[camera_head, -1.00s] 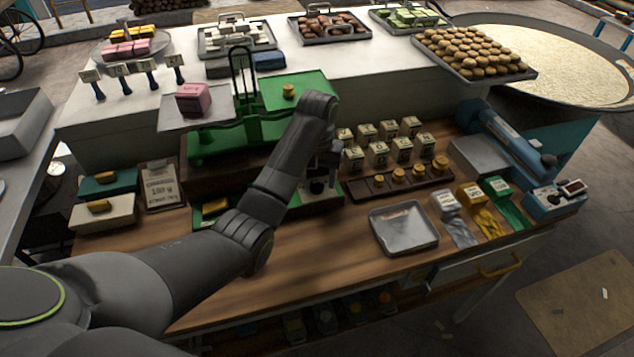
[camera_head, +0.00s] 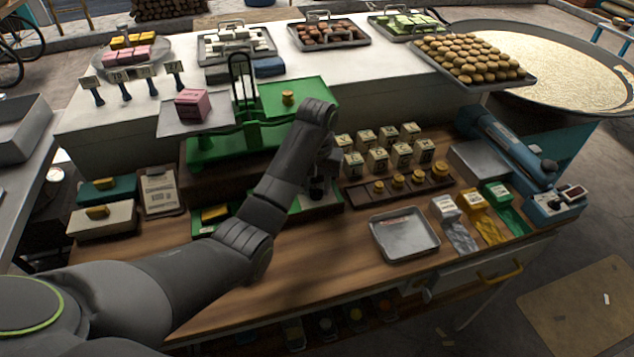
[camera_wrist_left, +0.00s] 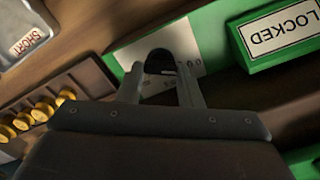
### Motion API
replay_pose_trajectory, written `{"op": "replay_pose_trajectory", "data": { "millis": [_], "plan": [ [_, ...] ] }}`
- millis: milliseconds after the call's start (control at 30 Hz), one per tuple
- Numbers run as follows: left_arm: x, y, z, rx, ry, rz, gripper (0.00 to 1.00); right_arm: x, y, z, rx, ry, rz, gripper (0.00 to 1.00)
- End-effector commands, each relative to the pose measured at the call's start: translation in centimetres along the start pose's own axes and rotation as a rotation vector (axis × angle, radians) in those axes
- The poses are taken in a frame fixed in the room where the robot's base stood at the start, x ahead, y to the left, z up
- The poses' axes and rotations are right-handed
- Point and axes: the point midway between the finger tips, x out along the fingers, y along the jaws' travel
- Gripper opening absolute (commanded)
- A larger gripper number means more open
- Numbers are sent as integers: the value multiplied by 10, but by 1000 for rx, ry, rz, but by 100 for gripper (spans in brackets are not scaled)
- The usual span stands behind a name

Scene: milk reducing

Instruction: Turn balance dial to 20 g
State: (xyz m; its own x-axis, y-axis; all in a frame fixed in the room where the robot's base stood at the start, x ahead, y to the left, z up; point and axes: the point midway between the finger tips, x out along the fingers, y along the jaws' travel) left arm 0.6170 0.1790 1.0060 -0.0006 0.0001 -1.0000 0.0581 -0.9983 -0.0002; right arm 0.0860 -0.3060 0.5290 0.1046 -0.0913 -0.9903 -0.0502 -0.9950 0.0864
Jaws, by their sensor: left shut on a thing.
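The green balance (camera_head: 232,143) stands behind the counter front. A pink block (camera_head: 192,105) sits on its left pan and a brass weight (camera_head: 287,98) on its right pan. The dial is a black knob (camera_wrist_left: 160,61) on a pale scale plate with a green surround. My left gripper (camera_head: 319,178) reaches down to it; in the left wrist view its fingers (camera_wrist_left: 160,76) lie on both sides of the knob, shut on it. The fingers and knob hide much of the scale, so the dial's reading cannot be told. My right gripper is out of view.
A green box labelled LOCKED (camera_wrist_left: 275,35) lies near the dial. Right of my gripper are a rack of brass weights (camera_head: 360,193), several small boxes (camera_head: 377,160) and an empty metal tray (camera_head: 380,240). Bare wood (camera_head: 290,275) lies in front.

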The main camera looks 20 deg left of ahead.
Motion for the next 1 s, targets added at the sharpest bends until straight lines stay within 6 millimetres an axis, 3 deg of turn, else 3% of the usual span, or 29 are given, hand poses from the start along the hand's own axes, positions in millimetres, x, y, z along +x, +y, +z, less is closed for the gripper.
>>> {"op": "replay_pose_trajectory", "data": {
  "millis": [367,1000],
  "plan": [
    [-6,1,1,189,-1,0,10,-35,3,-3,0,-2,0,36],
    [-4,4,2,789,-2,1,10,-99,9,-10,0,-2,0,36]
  ]
}}
